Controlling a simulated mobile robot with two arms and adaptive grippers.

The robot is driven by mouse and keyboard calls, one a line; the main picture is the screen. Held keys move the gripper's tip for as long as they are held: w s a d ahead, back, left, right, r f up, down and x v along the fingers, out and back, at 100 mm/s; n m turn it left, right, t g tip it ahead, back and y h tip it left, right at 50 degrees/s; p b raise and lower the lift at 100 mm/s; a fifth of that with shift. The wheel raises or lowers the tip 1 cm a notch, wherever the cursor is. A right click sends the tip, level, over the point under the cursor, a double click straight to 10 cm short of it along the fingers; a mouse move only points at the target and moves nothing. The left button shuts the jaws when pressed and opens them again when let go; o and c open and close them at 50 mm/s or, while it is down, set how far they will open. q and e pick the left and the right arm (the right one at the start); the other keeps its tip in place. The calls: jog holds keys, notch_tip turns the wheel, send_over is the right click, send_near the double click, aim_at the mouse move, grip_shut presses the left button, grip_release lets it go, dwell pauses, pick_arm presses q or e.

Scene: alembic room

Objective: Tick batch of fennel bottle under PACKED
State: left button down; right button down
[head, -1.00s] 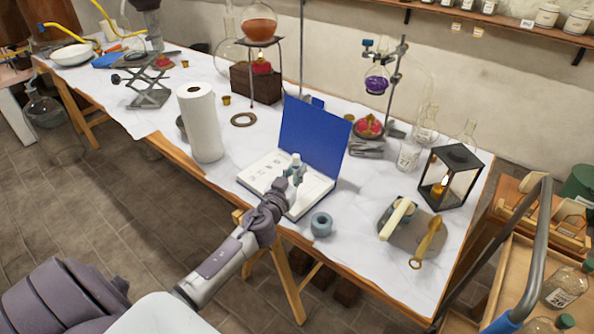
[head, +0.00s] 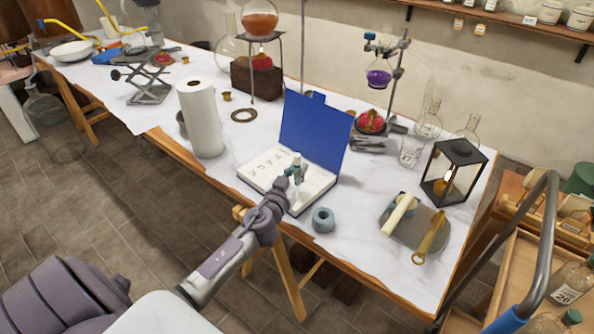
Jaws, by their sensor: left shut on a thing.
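An open book with a blue cover (head: 315,132) lies on the white-topped table near its front edge. Its cover stands up at the back and its white pages (head: 257,170) carry small dark marks, too small to read. My left gripper (head: 297,173) is over the right part of the pages. It is shut on a small, light-tipped upright thing, perhaps a marker (head: 297,160); the gripper hides much of it. I cannot tell whether its lower end touches the page. My right gripper is not in view.
A paper roll (head: 200,118) stands left of the book. A blue-grey ring (head: 323,220) sits just right of the gripper. A grey tray (head: 418,226), a black lantern (head: 453,172) and glassware on stands surround the work area. A cart with bottles (head: 570,282) is at the right.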

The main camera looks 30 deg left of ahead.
pick_arm(q)
jog(key=shift+f+b, duration=0.25)
jog(key=shift+b, duration=0.05)
dwell(0.6)
jog(key=shift+s, duration=0.15)
dwell(0.4)
jog(key=shift+s+d, duration=0.2)
jog(key=shift+s, duration=0.05)
dwell(0.5)
jog(key=shift+w+d, duration=0.15)
dwell(0.4)
jog(key=shift+w+d, duration=0.45)
jog(key=shift+w, duration=0.05)
dwell(1.3)
notch_tip(320, 180, up, 6)
jog(key=p, duration=0.5)
dwell(0.4)
